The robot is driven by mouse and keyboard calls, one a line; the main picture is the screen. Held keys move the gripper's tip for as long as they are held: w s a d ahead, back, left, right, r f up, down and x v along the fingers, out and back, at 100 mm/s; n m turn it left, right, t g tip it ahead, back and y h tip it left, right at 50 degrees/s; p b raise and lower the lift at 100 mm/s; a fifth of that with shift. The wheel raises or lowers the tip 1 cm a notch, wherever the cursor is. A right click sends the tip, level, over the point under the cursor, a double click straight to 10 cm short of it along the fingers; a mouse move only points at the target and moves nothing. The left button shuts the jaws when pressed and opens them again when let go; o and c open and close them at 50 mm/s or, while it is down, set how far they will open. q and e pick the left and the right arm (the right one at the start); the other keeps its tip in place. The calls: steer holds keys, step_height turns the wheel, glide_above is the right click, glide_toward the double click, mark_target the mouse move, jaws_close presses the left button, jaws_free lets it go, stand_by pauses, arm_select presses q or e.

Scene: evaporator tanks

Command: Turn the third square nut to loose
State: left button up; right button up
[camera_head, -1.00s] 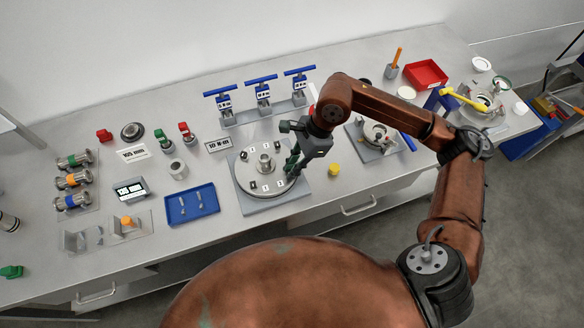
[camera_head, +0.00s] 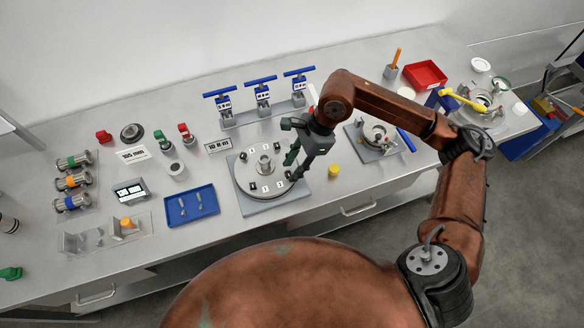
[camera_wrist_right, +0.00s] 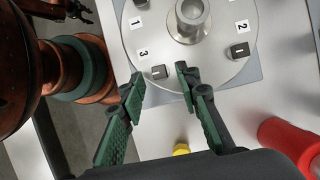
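The round metal plate (camera_head: 262,192) with a raised centre hub sits on a grey square base. In the right wrist view the plate (camera_wrist_right: 222,72) carries number labels 1, 2 and 3. A dark square nut (camera_wrist_right: 158,72) sits beside label 3 (camera_wrist_right: 143,53), near the plate's rim. Another dark square nut (camera_wrist_right: 239,50) sits beside label 2. My right gripper (camera_wrist_right: 161,78) is open, its green-padded fingers apart on either side of the nut by label 3. In the head view my right gripper (camera_head: 294,169) is over the plate's right side.
A yellow cylinder (camera_head: 333,170) stands right of the plate; a red one (camera_wrist_right: 288,142) shows lower right in the wrist view. Blue-handled devices (camera_head: 263,92) stand behind. A blue tray (camera_head: 191,212) lies left. A fixture (camera_head: 375,138) stands to the right.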

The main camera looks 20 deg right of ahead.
steer(key=v, duration=1)
steer(key=shift+r, duration=0.4)
steer(key=shift+d+r, duration=0.1)
